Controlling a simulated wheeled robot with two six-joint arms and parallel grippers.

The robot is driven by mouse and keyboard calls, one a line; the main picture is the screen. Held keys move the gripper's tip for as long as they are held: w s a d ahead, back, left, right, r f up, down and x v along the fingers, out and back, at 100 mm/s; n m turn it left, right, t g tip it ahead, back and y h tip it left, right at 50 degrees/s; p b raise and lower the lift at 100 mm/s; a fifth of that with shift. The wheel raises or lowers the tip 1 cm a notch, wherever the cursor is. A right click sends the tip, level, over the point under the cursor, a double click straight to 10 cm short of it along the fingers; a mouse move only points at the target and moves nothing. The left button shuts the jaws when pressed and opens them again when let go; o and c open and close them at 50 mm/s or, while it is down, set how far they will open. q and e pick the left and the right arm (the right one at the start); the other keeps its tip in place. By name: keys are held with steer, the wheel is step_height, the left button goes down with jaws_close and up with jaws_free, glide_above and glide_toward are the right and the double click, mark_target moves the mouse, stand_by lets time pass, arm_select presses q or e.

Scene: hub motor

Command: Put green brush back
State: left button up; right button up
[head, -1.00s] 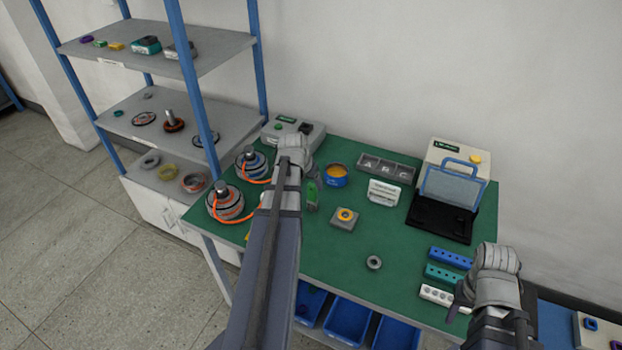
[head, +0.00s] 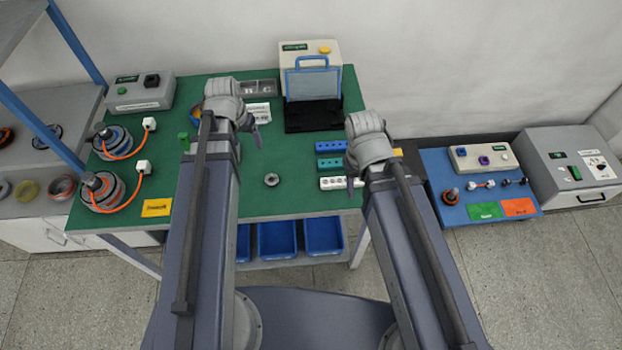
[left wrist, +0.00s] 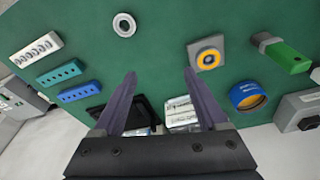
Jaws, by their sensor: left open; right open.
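The green brush (left wrist: 285,52), a green block with a grey end, lies on the green table at the right of the left wrist view. In the head view only a small green part (head: 184,137) shows, just left of my left forearm, which hides the rest. My left gripper (left wrist: 160,75) is open and empty above the table, its fingers apart, with the brush off to the right. In the head view my left gripper (head: 253,125) is over the middle of the table. My right gripper (head: 350,180) is over the table's right edge, open; its fingers are mostly hidden.
On the table stand two motors with orange cables (head: 103,190), a grey box (head: 139,93), a metal ring (head: 271,180), socket strips (head: 332,146), a blue-rimmed cup (left wrist: 247,96) and a black-based case (head: 313,115). Blue bins (head: 277,240) sit below. A blue board (head: 470,205) lies right.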

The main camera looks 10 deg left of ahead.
arm_select(q)
steer(key=s+d+m+g, duration=0.1)
steer(key=s+d, duration=0.2)
steer(key=d, duration=0.3)
steer(key=s+d+m+y, duration=0.1)
steer(key=s+d, duration=0.3)
steer(key=d, duration=0.3)
steer(key=s+d+m+g, duration=0.1)
steer(key=s+d, duration=0.3)
steer(key=d, duration=0.3)
steer(key=shift+d+f+m+g, duration=0.15)
steer(key=shift+m+g, duration=0.15)
